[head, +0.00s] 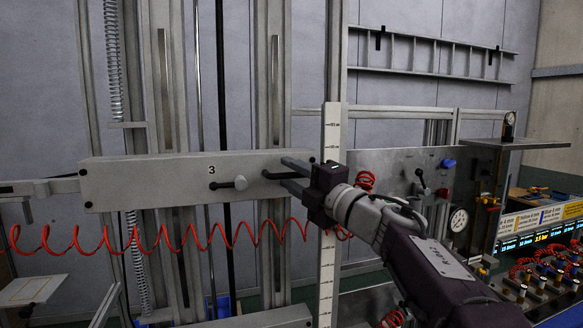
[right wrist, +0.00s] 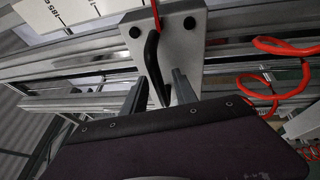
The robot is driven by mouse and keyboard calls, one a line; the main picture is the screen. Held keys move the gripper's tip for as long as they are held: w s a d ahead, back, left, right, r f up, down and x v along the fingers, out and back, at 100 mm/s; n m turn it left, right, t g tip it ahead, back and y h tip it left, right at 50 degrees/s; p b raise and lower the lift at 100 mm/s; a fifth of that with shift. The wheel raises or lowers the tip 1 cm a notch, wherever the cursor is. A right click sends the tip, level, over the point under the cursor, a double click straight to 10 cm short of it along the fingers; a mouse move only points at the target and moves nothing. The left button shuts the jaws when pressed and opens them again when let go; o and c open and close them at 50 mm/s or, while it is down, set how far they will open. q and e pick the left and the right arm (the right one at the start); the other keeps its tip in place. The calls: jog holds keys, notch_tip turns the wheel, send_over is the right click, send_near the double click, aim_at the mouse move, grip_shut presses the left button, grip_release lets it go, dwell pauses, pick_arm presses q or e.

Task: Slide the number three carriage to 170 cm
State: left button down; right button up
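The number three carriage (head: 150,184) is a long grey box marked "3" on upright rails in the head view. My left gripper is out of view.
A red coiled hose (head: 160,247) hangs below the carriage. A steel panel with a gauge (head: 459,220) stands to the right, beside a bench of valves and red hoses (head: 545,275). A ladder-like frame (head: 430,55) is fixed on the back wall.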

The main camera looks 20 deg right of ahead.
jog(key=shift+a, duration=0.25)
jog(key=shift+d, duration=0.45)
grip_shut()
jog(key=shift+s, duration=0.1)
jog(key=shift+a, duration=0.1)
dwell(0.5)
